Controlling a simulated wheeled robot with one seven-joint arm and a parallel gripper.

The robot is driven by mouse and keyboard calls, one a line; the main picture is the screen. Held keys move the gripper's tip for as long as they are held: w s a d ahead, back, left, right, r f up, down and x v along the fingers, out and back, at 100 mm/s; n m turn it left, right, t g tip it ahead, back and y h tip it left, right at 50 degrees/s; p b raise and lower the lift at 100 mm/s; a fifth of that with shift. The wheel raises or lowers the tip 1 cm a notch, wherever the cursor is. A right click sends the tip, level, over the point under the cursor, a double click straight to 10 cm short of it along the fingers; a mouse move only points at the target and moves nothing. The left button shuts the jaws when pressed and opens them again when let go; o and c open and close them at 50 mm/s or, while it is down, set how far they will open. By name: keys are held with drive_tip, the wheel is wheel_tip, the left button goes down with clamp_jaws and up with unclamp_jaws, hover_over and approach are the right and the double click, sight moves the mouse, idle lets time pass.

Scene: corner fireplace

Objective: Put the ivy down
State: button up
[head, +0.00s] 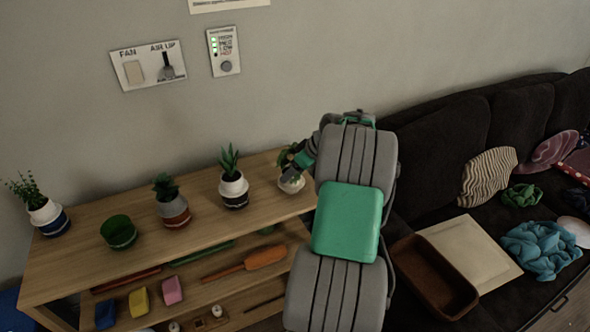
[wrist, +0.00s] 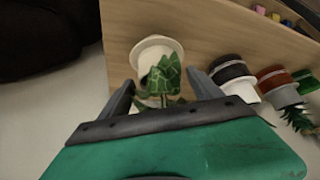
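The ivy, a leafy green plant in a white pot (head: 291,183), stands at the right end of the wooden shelf's top (head: 120,215), partly hidden by my arm. In the wrist view its leaves (wrist: 161,78) are between my gripper's two fingers, with the white pot beyond them. My gripper (wrist: 163,80) is spread wide around the leaves, with small gaps visible at both sides. In the head view my gripper (head: 298,163) is low over the pot. The pot appears to rest on the shelf top.
On the shelf top stand a dark-banded pot (head: 234,190), a red-banded pot (head: 175,210), an empty green pot (head: 118,232) and a blue-banded pot (head: 48,217). Colored items lie on lower shelves. A dark sofa (head: 430,150) with a brown tray (head: 432,277) is at right.

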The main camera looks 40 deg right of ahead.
drive_tip(key=shift+o, duration=0.4)
drive_tip(key=shift+s+d+r, duration=0.1)
drive_tip(key=shift+r, duration=0.3)
drive_tip(key=v, duration=1.1)
drive_tip(key=shift+s+r, duration=0.15)
drive_tip(key=shift+s, duration=0.05)
